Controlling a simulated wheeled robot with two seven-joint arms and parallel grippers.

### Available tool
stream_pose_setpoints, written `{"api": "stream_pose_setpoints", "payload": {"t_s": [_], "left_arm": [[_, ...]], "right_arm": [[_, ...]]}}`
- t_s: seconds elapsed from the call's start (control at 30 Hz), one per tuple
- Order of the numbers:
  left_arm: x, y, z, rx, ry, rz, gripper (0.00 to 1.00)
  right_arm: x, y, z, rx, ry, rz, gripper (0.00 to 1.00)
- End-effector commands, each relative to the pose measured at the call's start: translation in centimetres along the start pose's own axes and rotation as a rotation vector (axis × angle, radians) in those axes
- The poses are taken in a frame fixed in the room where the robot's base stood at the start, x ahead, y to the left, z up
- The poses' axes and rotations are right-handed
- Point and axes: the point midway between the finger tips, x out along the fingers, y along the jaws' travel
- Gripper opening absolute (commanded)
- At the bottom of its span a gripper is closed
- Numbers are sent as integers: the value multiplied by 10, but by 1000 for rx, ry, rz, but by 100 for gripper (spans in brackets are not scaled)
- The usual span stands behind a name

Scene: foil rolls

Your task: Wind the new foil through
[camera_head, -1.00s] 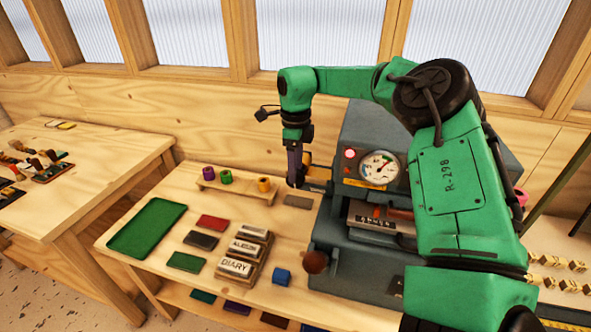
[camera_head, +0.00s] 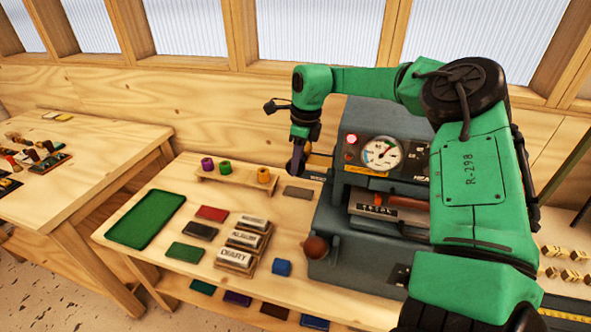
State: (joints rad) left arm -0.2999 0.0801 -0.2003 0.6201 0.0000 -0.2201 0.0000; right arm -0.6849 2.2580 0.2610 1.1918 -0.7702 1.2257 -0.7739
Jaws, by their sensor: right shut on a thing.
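The grey foil press (camera_head: 345,220) has a dial gauge (camera_head: 382,153) and a holder with metal type (camera_head: 378,209). My right gripper (camera_head: 297,168) points down at the press's far left side, its fingers dark and close together. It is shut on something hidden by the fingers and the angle. A small gold-orange part (camera_head: 307,148) shows just beside it; I cannot tell whether this is foil. Purple (camera_head: 207,163), green (camera_head: 224,167) and gold (camera_head: 263,176) rolls stand on a wooden rack. My left gripper is not in view.
A green tray (camera_head: 114,235), coloured covers (camera_head: 211,213), labelled blocks (camera_head: 235,258) and a blue block (camera_head: 281,267) lie on the bench left of the press. A brown ball knob (camera_head: 315,247) sticks out at its front. My right arm hides the press's right side.

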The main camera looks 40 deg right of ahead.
Motion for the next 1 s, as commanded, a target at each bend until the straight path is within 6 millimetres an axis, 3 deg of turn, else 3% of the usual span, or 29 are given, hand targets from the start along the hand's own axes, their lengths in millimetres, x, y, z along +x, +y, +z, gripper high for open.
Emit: {"api": "stream_pose_setpoints", "payload": {"t_s": [0.03, 0.2, 0.57, 0.6, 0.67, 1.0], "left_arm": [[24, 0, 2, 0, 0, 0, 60], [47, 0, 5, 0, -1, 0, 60], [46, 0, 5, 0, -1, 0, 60], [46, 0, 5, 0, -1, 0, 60], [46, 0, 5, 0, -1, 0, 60], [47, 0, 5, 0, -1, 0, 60]], "right_arm": [[11, 0, -2, 4, -61, -1, 0], [7, 0, -4, 2, -200, -2, 0], [1, 0, -4, -1, -234, 0, 0], [1, 0, -4, -1, -233, 0, 34], [1, 0, -4, -1, -233, 0, 57], [0, 0, -3, -1, -234, -1, 60]]}}
